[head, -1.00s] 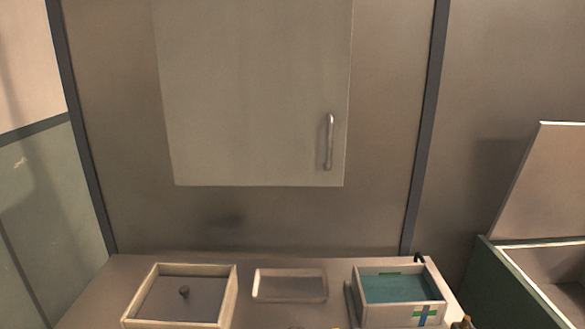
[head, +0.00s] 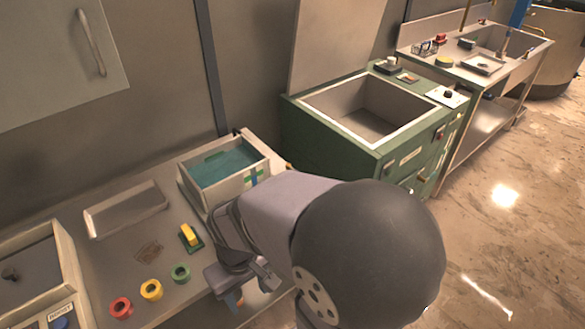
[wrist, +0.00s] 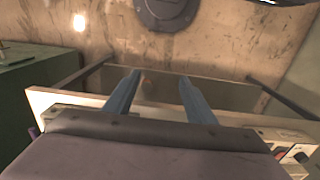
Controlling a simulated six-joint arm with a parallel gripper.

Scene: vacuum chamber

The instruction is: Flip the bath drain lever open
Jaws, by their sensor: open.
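The bath (head: 224,163) is a pale box with teal liquid and a green and blue cross on its front, at the back right of the bench. A small yellow lever-like piece on a green base (head: 190,237) stands in front of it. I cannot tell for sure whether this is the drain lever. My gripper (wrist: 159,90) is open, with two blue fingers apart and nothing between them in the wrist view. In the head view my gripper is near the bench's front edge, right of the yellow piece, and my arm hides part of the bench there.
Red (head: 121,307), yellow (head: 151,289) and green (head: 181,272) rings sit along the bench front. A shallow tray (head: 125,209) lies behind them. An open green chest (head: 335,150) stands to the right. The floor (head: 500,215) on the right is clear.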

